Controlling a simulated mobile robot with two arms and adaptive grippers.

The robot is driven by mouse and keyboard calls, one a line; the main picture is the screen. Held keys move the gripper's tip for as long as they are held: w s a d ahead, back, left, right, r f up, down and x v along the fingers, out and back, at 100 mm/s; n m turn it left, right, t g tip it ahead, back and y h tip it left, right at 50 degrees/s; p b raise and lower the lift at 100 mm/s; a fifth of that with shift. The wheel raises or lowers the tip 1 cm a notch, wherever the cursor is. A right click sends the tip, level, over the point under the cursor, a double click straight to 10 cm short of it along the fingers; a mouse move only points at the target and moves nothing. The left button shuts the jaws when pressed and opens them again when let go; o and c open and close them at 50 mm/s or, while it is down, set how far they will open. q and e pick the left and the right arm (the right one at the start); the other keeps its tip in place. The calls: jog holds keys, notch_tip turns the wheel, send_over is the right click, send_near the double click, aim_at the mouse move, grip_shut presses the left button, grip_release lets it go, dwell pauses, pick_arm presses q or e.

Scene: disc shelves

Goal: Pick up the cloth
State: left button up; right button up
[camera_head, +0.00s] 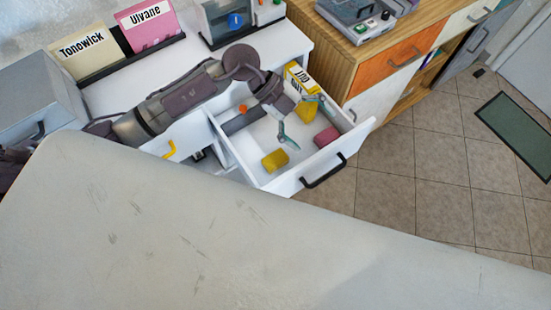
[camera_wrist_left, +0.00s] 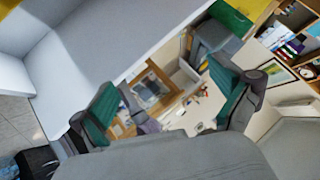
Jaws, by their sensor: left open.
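An open white drawer (camera_head: 222,133) holds several small things. A yellow piece (camera_head: 306,112), which may be the cloth, lies toward its back right. A yellow roll-like piece (camera_head: 274,160) lies near the front and a pink one (camera_head: 326,138) at the right; I cannot tell for certain which is the cloth. My left gripper (camera_head: 304,121) reaches over the drawer with its fingers spread near the yellow piece, and I see nothing held. In the left wrist view the two green-padded fingers (camera_wrist_left: 165,103) are wide apart. My right gripper is not in view.
A yellow box (camera_head: 300,77) stands at the drawer's back corner, and an orange bit (camera_head: 243,108) lies at its left. The drawer's black handle (camera_head: 323,171) faces front. A wooden cabinet (camera_head: 365,60) stands to the right. A large pale surface (camera_head: 220,235) fills the foreground.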

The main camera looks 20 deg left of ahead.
pick_arm(q)
jog(key=w+a+f+n+g+y, duration=0.1)
jog(key=a+f+y, duration=0.2)
jog(key=a, duration=0.3)
jog(key=a+f+n+y, duration=0.1)
jog(key=a+f+y, duration=0.1)
jog(key=a+y, duration=0.3)
jog(key=h, duration=0.1)
send_over(274, 157)
jog(key=a, duration=0.2)
jog(key=f, duration=0.6)
jog(key=shift+w+d+f, duration=0.15)
jog(key=shift+w+f, duration=0.2)
jog(key=shift+f, duration=0.05)
jog(key=shift+w+p+x, duration=0.15)
jog(key=shift+p+x, duration=0.1)
jog(key=shift+x, duration=1.3)
jog(key=shift+w+p+x, duration=0.2)
jog(key=shift+x, duration=1.4)
jog(key=c, duration=1.1)
notch_tip(274, 157, up, 10)
